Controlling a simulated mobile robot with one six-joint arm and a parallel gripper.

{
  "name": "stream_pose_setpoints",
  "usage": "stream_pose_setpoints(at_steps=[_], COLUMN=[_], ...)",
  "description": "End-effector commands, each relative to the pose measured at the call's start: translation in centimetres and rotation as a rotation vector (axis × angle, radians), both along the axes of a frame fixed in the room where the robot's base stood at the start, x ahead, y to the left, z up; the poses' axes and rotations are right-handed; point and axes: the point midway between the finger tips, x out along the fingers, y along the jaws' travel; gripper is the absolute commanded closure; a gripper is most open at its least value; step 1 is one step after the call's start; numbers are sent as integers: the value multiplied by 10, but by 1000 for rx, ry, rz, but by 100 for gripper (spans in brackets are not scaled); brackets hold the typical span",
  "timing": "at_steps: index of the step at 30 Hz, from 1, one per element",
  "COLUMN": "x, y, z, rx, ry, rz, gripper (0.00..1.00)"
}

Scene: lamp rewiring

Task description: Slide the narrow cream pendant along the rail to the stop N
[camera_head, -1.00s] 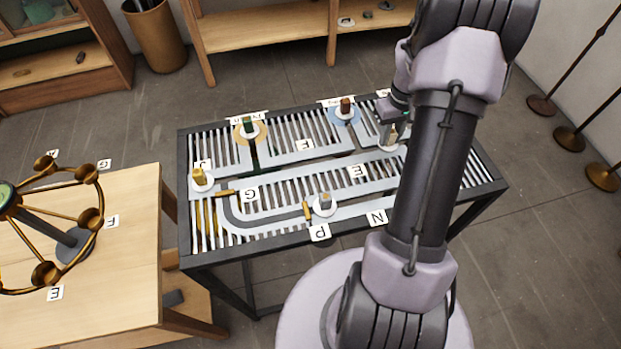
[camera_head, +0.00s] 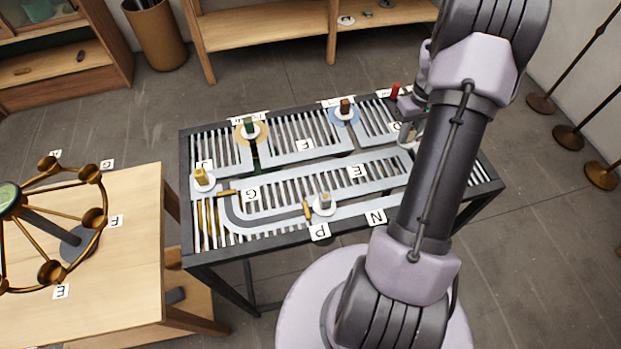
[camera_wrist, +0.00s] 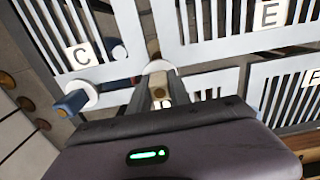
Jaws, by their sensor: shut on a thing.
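The pendant in my gripper has a small pale tan stem (camera_wrist: 160,93) and a whitish disc (camera_wrist: 157,67), seen between the fingers in the wrist view. My gripper (camera_wrist: 160,88) is shut on this stem. In the head view my gripper (camera_head: 410,118) is over the rack's right part, near the right end of the slot past label E, and my arm partly hides it. The card N (camera_head: 376,217) is on the rack's front edge, left of my arm. The rail's stretch behind my arm is hidden.
A grey pendant (camera_head: 325,202) stands on the front rail near card P (camera_head: 319,232), beside a brass bar (camera_head: 307,210). A yellow pendant (camera_head: 201,177) is at the left. In the wrist view a blue pendant (camera_wrist: 74,102) stands near card C (camera_wrist: 83,55), close to my gripper.

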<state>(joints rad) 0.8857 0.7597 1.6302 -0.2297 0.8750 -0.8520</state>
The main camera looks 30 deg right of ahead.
Motion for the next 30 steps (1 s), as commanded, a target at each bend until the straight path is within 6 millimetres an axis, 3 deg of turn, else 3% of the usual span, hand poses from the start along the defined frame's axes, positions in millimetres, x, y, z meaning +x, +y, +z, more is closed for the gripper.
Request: stream_pose_setpoints(at_steps=[8,30], x=[-27,-125], y=[8,36], z=[-1,-1], rx=[1,1], ry=[1,1], rz=[-2,-3], gripper=[100,100])
